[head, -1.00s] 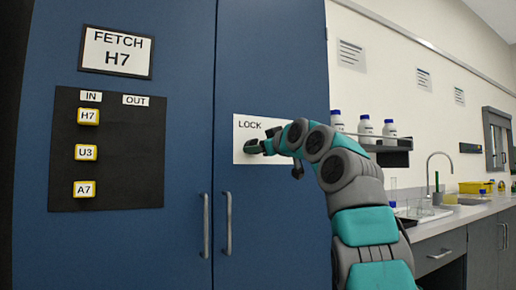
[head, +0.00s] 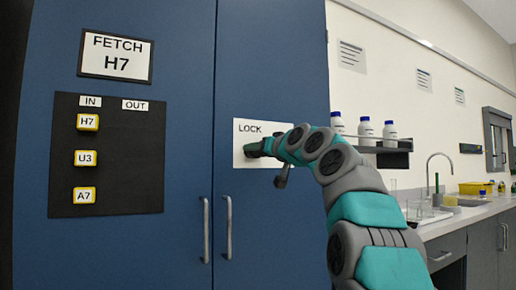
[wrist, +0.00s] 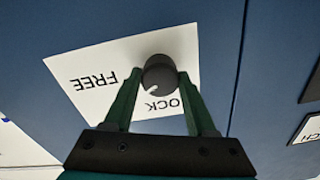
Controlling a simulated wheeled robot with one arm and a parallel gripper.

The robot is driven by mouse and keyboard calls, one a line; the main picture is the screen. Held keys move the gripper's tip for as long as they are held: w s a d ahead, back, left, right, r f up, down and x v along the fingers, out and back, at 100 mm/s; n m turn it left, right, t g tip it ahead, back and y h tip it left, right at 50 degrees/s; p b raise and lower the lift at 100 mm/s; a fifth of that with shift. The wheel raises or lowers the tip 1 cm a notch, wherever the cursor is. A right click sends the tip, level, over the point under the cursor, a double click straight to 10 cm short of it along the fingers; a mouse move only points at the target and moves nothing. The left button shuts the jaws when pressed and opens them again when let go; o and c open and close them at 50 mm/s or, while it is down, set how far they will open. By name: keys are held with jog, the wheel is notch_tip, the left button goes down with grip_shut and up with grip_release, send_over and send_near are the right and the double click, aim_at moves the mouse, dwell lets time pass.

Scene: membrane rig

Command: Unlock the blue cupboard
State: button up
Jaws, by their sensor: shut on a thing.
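The blue cupboard (head: 150,235) has two doors with upright metal handles, and both doors look closed. In the wrist view the plate (wrist: 82,72) appears upside down, with FREE and part of LOCK showing. My gripper (head: 256,148) is at the plate. In the wrist view my gripper (wrist: 160,84) is shut on a dark round knob (wrist: 159,72), one finger on each side. A small pale mark shows on the knob, near the LOCK lettering.
The left door carries a FETCH H7 sign (head: 116,56) and a black IN/OUT board (head: 125,175) with tags H7, U3 and A7 under IN. Right of the cupboard are a shelf of bottles (head: 365,145) and a counter with a sink (head: 465,202).

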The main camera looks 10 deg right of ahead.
jog(key=shift+m+p, duration=0.35)
jog(key=shift+m, duration=2.45)
jog(key=o, duration=1.4)
jog(key=shift+b+v, duration=0.9)
jog(key=shift+v, duration=3)
jog(key=shift+a+f, duration=0.1)
